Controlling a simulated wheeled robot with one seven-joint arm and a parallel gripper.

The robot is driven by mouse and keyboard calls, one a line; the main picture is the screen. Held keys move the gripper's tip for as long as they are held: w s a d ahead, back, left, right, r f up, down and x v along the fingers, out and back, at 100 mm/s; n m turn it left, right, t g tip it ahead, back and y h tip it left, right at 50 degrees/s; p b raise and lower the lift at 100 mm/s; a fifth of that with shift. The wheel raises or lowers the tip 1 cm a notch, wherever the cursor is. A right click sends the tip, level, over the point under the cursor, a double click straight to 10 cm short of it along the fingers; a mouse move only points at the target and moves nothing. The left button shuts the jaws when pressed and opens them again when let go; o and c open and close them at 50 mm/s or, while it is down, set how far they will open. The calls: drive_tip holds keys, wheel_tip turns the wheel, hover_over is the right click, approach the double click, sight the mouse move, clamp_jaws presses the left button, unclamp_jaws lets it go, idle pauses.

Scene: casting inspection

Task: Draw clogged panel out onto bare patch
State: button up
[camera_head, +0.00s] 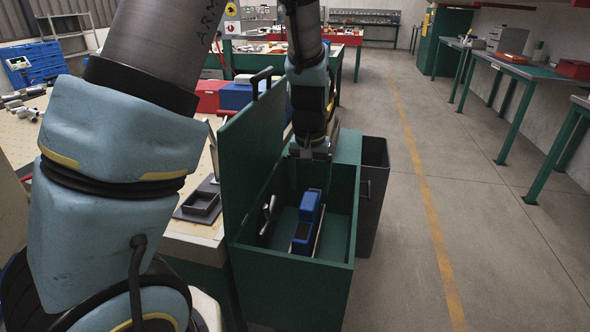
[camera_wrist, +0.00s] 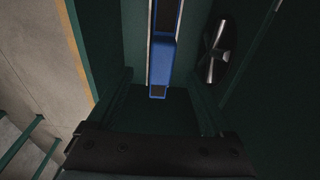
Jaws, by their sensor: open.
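A blue block-shaped item (camera_head: 308,218) with pale strips along its sides stands inside an open green box (camera_head: 350,225). It also shows in the wrist view (camera_wrist: 162,60), lying between and beyond my fingertips. I cannot tell whether it is the clogged panel; no other panel is clearly visible. My gripper (camera_head: 309,160) hangs over the back part of the box, apart from the blue item. In the wrist view my gripper (camera_wrist: 162,105) is open and empty. No surface can be singled out as the bare patch.
The box's raised green lid (camera_head: 248,150) stands at its left. A metal handle-like part (camera_head: 267,215) is inside near the left wall. A dark bin (camera_head: 374,185) stands right of the box. A small black tray (camera_head: 201,203) sits on the bench at left. Floor on the right is clear.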

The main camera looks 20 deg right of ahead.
sight(309, 210)
drive_tip(key=shift+w+f, duration=0.1)
drive_tip(key=shift+w, duration=0.2)
drive_tip(key=shift+w+f, duration=0.1)
drive_tip(key=shift+f, duration=0.1)
drive_tip(key=f, duration=0.6)
drive_tip(key=w+f, duration=0.1)
drive_tip(key=f, duration=0.3)
drive_tip(key=shift+d, duration=0.35)
drive_tip(key=shift+c, duration=0.2)
clamp_jaws()
idle(0.4)
